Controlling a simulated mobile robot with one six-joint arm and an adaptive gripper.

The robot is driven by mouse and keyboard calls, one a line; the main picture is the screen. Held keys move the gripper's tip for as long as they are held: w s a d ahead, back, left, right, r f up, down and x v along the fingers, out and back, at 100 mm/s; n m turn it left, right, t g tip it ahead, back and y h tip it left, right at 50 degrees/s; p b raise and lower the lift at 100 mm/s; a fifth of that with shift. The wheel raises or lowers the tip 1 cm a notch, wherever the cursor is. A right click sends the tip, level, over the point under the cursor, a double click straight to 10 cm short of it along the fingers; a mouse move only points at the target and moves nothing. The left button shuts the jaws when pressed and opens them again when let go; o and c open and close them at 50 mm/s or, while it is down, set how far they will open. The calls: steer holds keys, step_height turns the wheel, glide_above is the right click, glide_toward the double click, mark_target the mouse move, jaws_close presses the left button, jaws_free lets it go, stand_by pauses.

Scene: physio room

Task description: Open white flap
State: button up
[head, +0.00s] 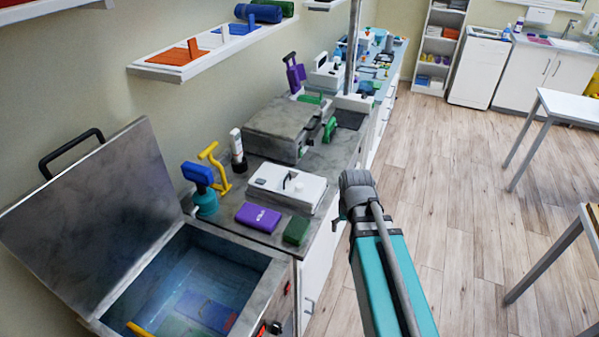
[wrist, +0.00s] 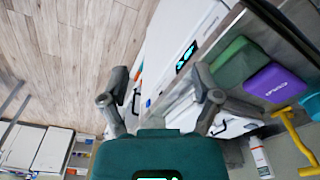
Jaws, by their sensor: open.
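White fronts (wrist: 180,40) fill the upper middle of the wrist view, and one carries a small dark display with green marks. The white cabinet side (head: 320,245) below the counter shows in the head view, partly behind my arm. I cannot tell which white panel is the flap, nor whether it is open. My gripper (wrist: 160,88) is open in the wrist view, its two grey fingers wide apart with nothing held between them. The fingers appear in front of the white fronts; the gap is unclear. In the head view my arm hides much of that area.
A green pack (head: 297,230) and a purple pack (head: 258,217) lie near the counter edge, beside a white device (head: 288,187). An open tank with a raised lid (head: 95,215) stands at left. Tables (head: 570,108) stand at right. The wooden floor (head: 450,200) between is clear.

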mark_target(300, 185)
steer(key=w+a+r+n+t+p, duration=0.1)
steer(key=w+a+r+p, duration=0.1)
steer(key=w, duration=0.4)
steer(key=w+a+r+n+t+y+p, duration=0.1)
steer(key=w+a+r, duration=0.2)
steer(key=w+a, duration=0.2)
steer(key=w+a+r+n+t+p, duration=0.1)
steer(key=w+a+r+p, duration=0.1)
steer(key=w, duration=0.5)
steer(key=shift+a+r+t+p, duration=0.35)
steer(key=shift+a+r, duration=0.15)
steer(key=shift+a, duration=0.5)
steer(key=shift+f, duration=0.1)
steer(key=b+x, duration=1.2)
steer(key=x, duration=0.1)
steer(key=shift+a+f+b, duration=0.25)
steer(key=shift+f+b, duration=0.05)
steer(key=shift+b, duration=0.05)
jaws_close()
